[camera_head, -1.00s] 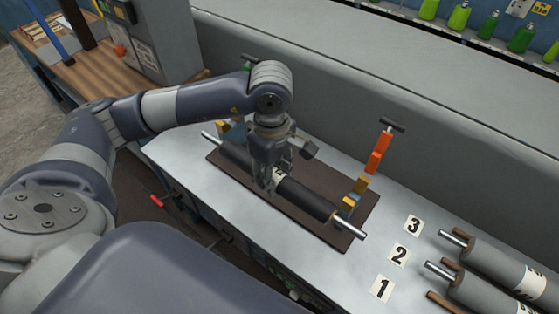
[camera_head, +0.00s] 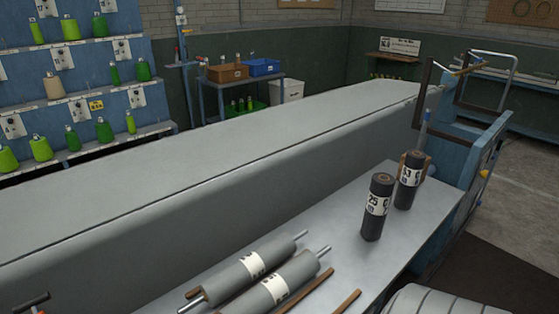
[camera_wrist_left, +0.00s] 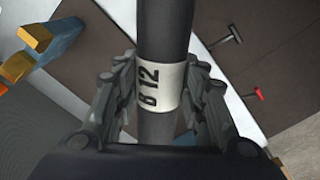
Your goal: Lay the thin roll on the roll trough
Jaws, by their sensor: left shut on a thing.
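The roll's ends are out of view. Neither gripper shows in the head view. Nothing in view is clearly marked as the roll trough.
Two grey rolls (camera_head: 245,268) with metal shafts lie on the bench (camera_head: 335,225), beside wooden strips (camera_head: 345,302). Two dark labelled rolls (camera_head: 377,207) stand upright farther right. A long grey raised surface (camera_head: 200,150) runs behind. Yellow blocks (camera_wrist_left: 33,37) sit near my left gripper.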

